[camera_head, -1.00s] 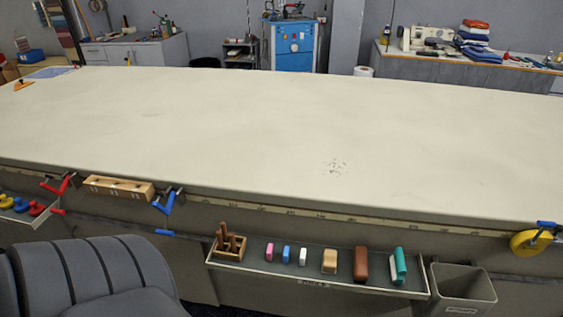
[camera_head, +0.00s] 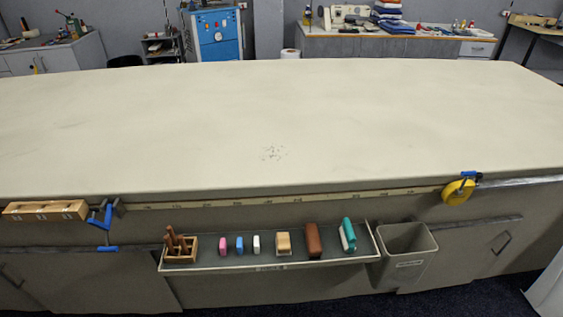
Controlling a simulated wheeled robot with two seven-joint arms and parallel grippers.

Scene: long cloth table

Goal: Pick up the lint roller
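I cannot pick out the lint roller for certain. A teal and white item (camera_head: 348,235) leans at the right end of the shallow grey tray (camera_head: 268,267) on the table's front side; it could be the roller, but it is too small to tell. A scatter of dark specks (camera_head: 273,153) lies on the pale cloth table (camera_head: 400,120). Neither of my grippers is in view.
The tray also holds a wooden block with handles (camera_head: 181,247), a brown item (camera_head: 313,240) and several small blocks. A grey bin (camera_head: 406,252) hangs right of it. A blue clamp (camera_head: 103,215) and yellow tape holder (camera_head: 459,192) sit along the edge. The tabletop is otherwise clear.

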